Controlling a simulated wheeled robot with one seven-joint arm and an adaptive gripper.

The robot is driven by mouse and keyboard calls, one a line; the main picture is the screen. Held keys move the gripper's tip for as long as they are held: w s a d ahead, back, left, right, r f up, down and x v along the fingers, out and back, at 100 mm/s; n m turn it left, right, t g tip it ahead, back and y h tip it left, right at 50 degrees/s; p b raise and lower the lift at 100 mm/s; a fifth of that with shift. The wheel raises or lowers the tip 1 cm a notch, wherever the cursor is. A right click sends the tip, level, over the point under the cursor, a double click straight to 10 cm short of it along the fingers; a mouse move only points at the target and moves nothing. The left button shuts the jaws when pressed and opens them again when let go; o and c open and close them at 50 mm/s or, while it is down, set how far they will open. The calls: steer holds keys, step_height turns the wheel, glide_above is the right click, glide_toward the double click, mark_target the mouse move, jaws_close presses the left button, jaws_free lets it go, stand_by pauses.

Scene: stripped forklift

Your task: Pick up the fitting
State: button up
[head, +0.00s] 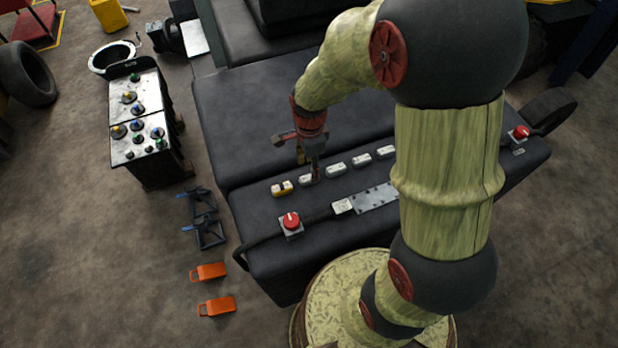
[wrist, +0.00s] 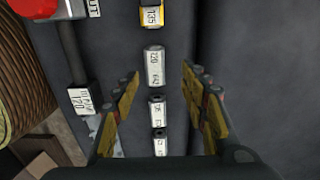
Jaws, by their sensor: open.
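Several small fittings lie in a row on the black forklift body (head: 230,120). The nearest to my gripper is a pale grey-white fitting (head: 305,180) with printed labels, lying flat; it also shows in the wrist view (wrist: 154,66). My gripper (head: 310,168) is open above it, pointing down. In the wrist view its two yellow-padded fingers (wrist: 161,74) are spread to the left and right of the row, with nothing held between them. Which fitting the task means cannot be told from the views.
A yellow-and-white fitting (head: 282,188) lies left of it, and more pale ones (head: 336,170) to the right. A red button box (head: 291,222) and a metal plate (head: 372,197) are in front. A control panel (head: 140,122) and orange parts (head: 217,306) stand on the floor.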

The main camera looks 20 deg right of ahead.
mark_target(309, 179)
steer(key=f, duration=0.3)
steer(key=shift+s+a+f, duration=0.1)
steer(key=shift+s+f, duration=0.2)
steer(key=shift+s, duration=0.1)
steer(key=shift+w+f, duration=0.1)
steer(key=shift+f, duration=0.4)
steer(key=shift+c, duration=0.4)
jaws_close()
